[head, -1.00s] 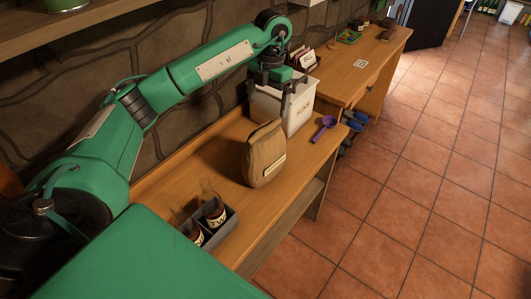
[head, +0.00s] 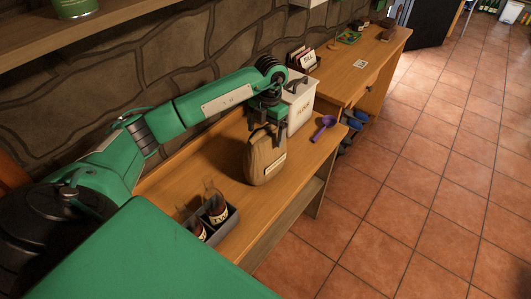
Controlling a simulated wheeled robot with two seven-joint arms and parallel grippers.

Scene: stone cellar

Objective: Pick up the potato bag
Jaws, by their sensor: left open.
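The potato bag (head: 264,160), a brown sack with a pale label low on its side, stands upright on the wooden bench. My left gripper (head: 268,130) is open and pointing down at the top of the bag. One finger shows at the bag's upper right edge; the other is hard to make out against the bag. I cannot tell whether the fingers touch it. My right gripper is not in view.
A white lidded bin (head: 299,104) stands just behind the bag. A purple scoop (head: 323,127) lies to its right. A grey caddy (head: 221,226) with dark bottles stands nearer on the bench (head: 220,174). The tiled floor (head: 420,190) at right is clear.

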